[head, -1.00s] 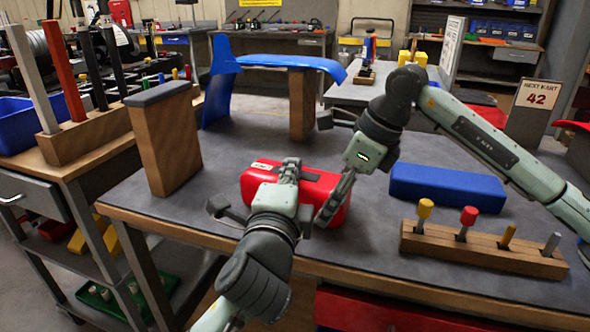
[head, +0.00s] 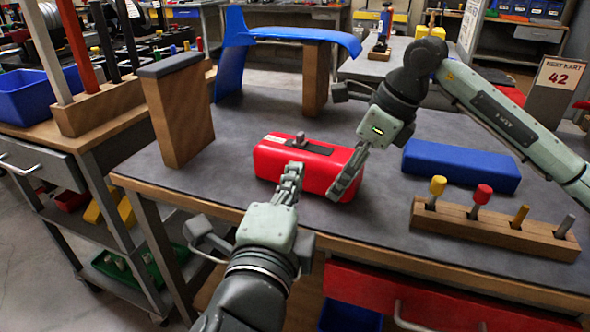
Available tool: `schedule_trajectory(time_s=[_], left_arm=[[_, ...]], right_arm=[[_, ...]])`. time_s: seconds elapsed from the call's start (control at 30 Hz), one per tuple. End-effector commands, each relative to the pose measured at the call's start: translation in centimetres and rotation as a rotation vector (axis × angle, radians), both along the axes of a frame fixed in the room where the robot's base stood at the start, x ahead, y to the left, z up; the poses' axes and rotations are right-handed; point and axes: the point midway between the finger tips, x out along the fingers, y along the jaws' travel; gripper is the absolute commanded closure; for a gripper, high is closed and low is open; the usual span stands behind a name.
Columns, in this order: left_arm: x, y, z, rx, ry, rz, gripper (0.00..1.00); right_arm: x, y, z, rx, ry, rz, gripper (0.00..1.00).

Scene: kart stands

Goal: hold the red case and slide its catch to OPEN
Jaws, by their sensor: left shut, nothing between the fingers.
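The red case (head: 272,163) lies on the grey table top in the middle of the head view. A small grey catch (head: 300,138) stands on its top, with a dark strip beside it; I cannot read any marking. My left gripper (head: 292,172) is shut and empty, its fingertips in front of the case's near side, left of centre, below the catch in the picture. Whether it touches the case I cannot tell. My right gripper (head: 345,138) is open at the case's right end. One finger overlaps the near right face and the other is farther back.
A blue block (head: 460,165) and a wooden rack with several pegs (head: 480,232) are to the right. A wooden post (head: 180,115) stands left of the case. A blue curved panel (head: 290,36) on a wooden support is behind. The table's front edge is near.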

Motion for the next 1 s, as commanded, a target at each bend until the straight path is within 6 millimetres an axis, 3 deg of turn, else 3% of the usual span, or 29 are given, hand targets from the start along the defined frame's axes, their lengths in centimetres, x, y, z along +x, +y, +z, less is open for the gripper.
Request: schedule_trajectory(time_s=[0.03,0.07,0.23,0.67,1.0], left_arm=[[0.0,0.0,0.0,0.000,0.000,0.000,1.00],[0.0,0.0,0.0,0.000,0.000,0.000,1.00],[0.0,0.0,0.0,0.000,0.000,0.000,1.00],[0.0,0.0,0.0,-0.001,0.000,0.000,1.00],[0.0,0.0,0.0,-0.001,0.000,0.000,1.00]], right_arm=[[0.0,0.0,0.0,-0.001,0.001,-0.001,0.67],[0.0,0.0,0.0,-0.001,0.001,-0.001,0.24],[0.0,0.0,0.0,-0.001,0.000,0.000,0.03],[-0.1,-0.3,0.7,0.001,-0.001,0.000,0.03],[-1.0,-2.6,6.8,0.001,-0.004,-0.002,0.03]])
